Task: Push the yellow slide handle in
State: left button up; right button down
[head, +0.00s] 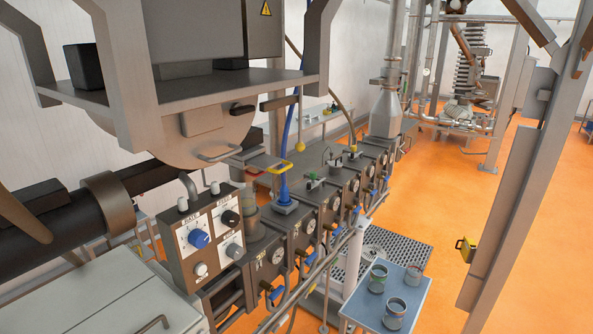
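A small yellow loop-shaped handle (288,166) sits at the right end of a flat grey slide plate (258,160), just under the large grey machine housing (205,140). It sticks out to the right, above the row of grey gauge units. How far the slide is out cannot be judged from this view. Neither of my grippers is in view, and nothing is seen touching the handle.
A control box (210,240) with blue and black knobs stands below the housing. A blue hose (285,170) rises close to the handle. A blue table (390,300) with metal cups stands at lower right. The orange floor (510,190) is open at right.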

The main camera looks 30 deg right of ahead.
aim_at(264, 162)
jog(key=z, duration=1)
